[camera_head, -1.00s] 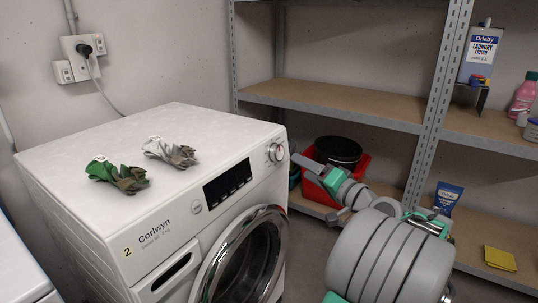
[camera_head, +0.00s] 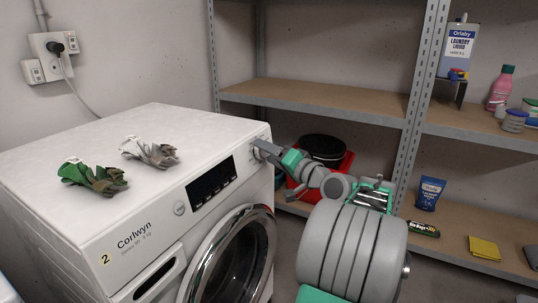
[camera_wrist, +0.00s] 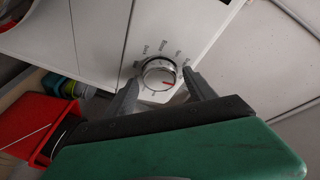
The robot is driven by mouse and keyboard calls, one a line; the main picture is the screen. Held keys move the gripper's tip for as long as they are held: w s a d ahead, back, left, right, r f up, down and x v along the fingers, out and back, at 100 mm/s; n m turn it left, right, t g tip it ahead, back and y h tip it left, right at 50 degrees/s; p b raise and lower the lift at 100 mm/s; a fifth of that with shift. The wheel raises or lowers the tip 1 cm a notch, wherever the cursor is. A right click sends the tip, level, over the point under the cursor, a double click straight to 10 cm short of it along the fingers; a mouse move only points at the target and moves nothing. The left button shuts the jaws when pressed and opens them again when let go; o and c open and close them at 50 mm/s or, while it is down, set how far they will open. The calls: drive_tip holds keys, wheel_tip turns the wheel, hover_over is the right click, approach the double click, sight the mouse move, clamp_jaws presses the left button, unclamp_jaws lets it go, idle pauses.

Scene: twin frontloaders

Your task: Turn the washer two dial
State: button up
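The washer marked 2 (camera_head: 106,258) is white, with a dark display and a round chrome-rimmed door. Its dial (camera_wrist: 158,74) is a silver knob with a red mark, ringed by printed labels, in the upper middle of the wrist view. In the head view my gripper (camera_head: 260,150) is at the right end of the control panel and largely hides the dial. In the wrist view my gripper (camera_wrist: 161,82) is open, with one finger on each side of the dial. I cannot tell whether either finger touches it.
Green-and-grey gloves (camera_head: 92,178) and pale grey gloves (camera_head: 148,152) lie on the washer top. A red bin (camera_head: 346,168) with a black bucket (camera_head: 322,149) stands on the low shelf to the right. Shelving posts (camera_head: 418,100) stand behind my arm.

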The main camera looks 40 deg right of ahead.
drive_tip(key=c, duration=1.2)
drive_tip(key=shift+r+p, duration=0.1)
drive_tip(key=shift+p, duration=0.4)
drive_tip(key=shift+r+m+p, duration=0.3)
drive_tip(key=shift+m+p, duration=0.3)
drive_tip(key=shift+p, duration=0.65)
drive_tip(key=m+p, duration=0.1)
drive_tip(key=p, duration=0.2)
drive_tip(key=m+g+p, duration=0.1)
drive_tip(key=p, duration=0.1)
drive_tip(key=shift+r+h+p, duration=0.3)
drive_tip(key=shift+p, duration=0.1)
drive_tip(key=m+g+p, duration=0.1)
drive_tip(key=m+p, duration=0.1)
drive_tip(key=p, duration=0.4)
drive_tip(key=shift+f+m+p, duration=0.1)
drive_tip(key=shift+m+p, duration=0.2)
drive_tip(key=m+p, duration=0.1)
drive_tip(key=p, duration=0.1)
drive_tip(key=shift+f+g+p, duration=0.25)
drive_tip(key=shift+g+p, duration=0.05)
drive_tip(key=shift+p, duration=0.05)
drive_tip(key=shift+f, duration=0.1)
